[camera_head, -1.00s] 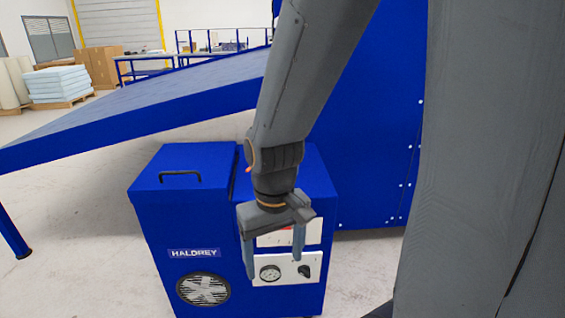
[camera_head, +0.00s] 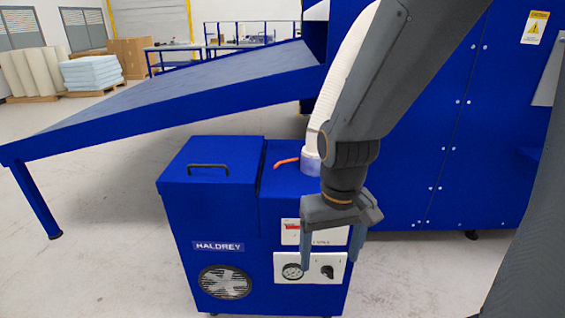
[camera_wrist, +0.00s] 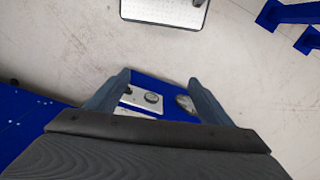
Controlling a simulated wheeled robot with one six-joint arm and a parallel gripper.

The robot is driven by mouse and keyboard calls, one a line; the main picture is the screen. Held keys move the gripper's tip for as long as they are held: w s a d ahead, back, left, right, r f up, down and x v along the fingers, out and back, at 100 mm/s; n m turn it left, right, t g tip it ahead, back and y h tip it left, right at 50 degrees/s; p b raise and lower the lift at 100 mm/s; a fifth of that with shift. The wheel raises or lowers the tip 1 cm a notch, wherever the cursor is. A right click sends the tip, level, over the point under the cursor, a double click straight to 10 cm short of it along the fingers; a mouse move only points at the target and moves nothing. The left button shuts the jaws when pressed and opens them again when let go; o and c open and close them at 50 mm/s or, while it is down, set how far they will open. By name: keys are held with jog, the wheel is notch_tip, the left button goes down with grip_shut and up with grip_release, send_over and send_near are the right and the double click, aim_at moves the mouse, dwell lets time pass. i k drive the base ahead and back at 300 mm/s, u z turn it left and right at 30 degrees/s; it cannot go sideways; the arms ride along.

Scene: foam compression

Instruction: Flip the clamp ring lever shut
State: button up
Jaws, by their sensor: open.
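The orange clamp ring lever (camera_head: 287,162) sticks out to the left from the base of the white hose (camera_head: 338,95), on top of the blue HALDREY unit (camera_head: 215,215). The clamp ring (camera_head: 311,162) at the hose foot is partly hidden behind my arm. My gripper (camera_head: 330,262) points down with its two fingers spread and empty, in front of the unit's gauge panel in the head view. It is right of the lever and apart from it. In the wrist view the open fingers frame the panel's gauge and knob; the lever does not show there.
The unit's lid has a black handle (camera_head: 208,168). A sloping blue conveyor table (camera_head: 150,108) rises behind it, toward the large blue machine (camera_head: 440,130) at right. Pale foam sheets (camera_head: 90,73) stand far left.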

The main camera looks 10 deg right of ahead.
aim_at(283, 162)
jog(key=z, duration=0.55)
jog(key=i, duration=0.9)
jog(key=u, duration=0.45)
